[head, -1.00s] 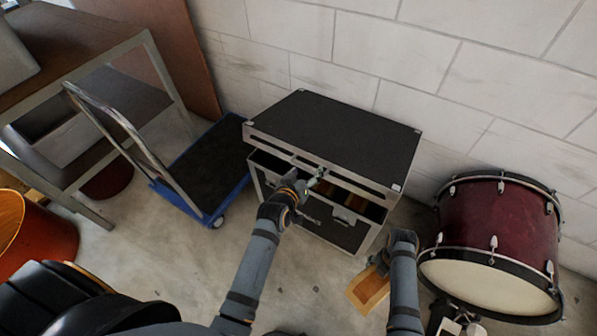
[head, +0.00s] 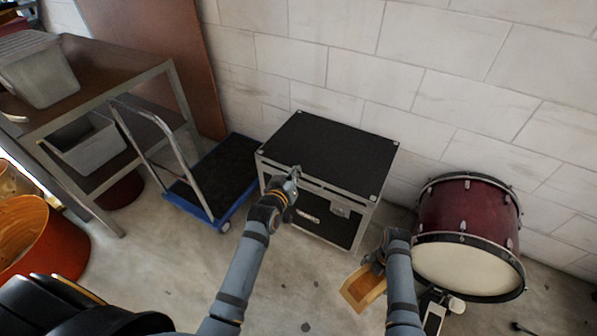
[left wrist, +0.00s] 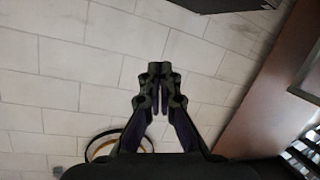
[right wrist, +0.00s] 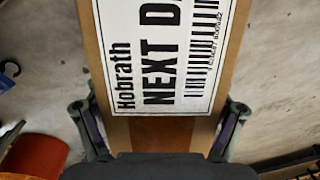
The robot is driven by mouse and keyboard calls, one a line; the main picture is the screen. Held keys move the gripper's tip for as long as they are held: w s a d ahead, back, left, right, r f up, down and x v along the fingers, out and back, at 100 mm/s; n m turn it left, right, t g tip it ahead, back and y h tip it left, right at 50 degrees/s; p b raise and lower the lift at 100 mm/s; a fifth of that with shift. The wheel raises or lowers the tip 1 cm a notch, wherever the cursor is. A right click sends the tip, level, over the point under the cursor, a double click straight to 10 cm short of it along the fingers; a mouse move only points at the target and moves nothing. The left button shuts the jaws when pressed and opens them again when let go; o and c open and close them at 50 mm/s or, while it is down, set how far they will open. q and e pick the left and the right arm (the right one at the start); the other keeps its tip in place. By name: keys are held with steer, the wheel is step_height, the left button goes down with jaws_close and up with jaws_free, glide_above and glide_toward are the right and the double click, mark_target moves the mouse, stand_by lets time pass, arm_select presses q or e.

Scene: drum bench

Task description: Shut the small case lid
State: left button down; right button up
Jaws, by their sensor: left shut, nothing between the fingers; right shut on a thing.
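The small black case (head: 322,218) with silver edges stands on the floor against the wall. Its lid (head: 335,150) lies down over the body, and no open gap shows along the visible front. My left gripper (head: 294,174) is shut and empty at the lid's front edge, left of the middle. My arm hides part of the front there, and I cannot tell whether it touches. The left wrist view shows its closed fingers (left wrist: 158,75). My right gripper (head: 374,264) is shut on a cardboard box (head: 362,290), right of the case. Its printed label fills the right wrist view (right wrist: 165,60).
A dark red drum (head: 468,215) stands right of the case. A blue-edged trolley (head: 228,165) with a metal handle is at its left. A metal table (head: 110,85) with grey bins and an orange drum (head: 45,240) are further left. Open floor lies in front.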

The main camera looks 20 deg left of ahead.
steer(key=shift+w+f, duration=0.1)
steer(key=shift+w, duration=0.2)
arm_select(q)
steer(key=s+a, duration=0.2)
steer(key=s, duration=0.5)
steer(key=shift+s, duration=0.1)
